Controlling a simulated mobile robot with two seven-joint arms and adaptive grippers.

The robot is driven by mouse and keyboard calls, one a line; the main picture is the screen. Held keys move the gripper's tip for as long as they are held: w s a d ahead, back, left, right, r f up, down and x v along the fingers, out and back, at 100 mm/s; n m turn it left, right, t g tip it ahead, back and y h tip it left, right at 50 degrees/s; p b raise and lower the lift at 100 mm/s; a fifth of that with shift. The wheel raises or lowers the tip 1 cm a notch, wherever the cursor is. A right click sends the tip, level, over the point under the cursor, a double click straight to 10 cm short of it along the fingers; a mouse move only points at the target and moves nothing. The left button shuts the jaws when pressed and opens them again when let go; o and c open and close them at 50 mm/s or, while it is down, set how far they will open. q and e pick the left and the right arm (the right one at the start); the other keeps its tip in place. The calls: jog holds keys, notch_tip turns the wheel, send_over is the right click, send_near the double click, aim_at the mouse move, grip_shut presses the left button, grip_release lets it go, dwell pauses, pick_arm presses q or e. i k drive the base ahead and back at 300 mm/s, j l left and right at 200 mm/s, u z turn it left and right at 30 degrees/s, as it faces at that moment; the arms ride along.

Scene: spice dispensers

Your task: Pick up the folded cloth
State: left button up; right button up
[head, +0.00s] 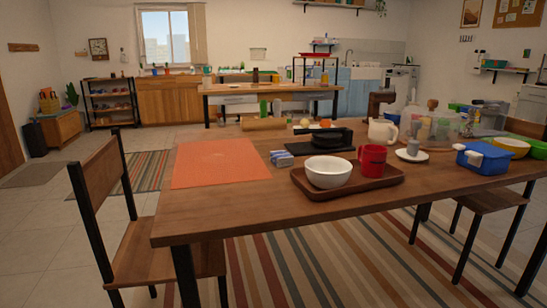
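A small blue and white striped bundle (282,158), which looks like the folded cloth, lies on the wooden table (235,208). It sits just right of the orange mat (218,164) and left of a black flat board (318,147). The brown tray (379,188) is close in front of it on the right. Neither of my grippers is in the head view.
The tray holds a white bowl (328,172) and a red mug (372,161). A white saucer (411,155), a blue box (483,158) and a glass dome (433,125) stand to the right. A chair (160,248) is at the table's left.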

aim_at(281, 158)
jog(key=l+u, duration=0.5)
jog(key=l, duration=0.4)
jog(key=l+u, duration=0.45)
jog(key=l, duration=0.45)
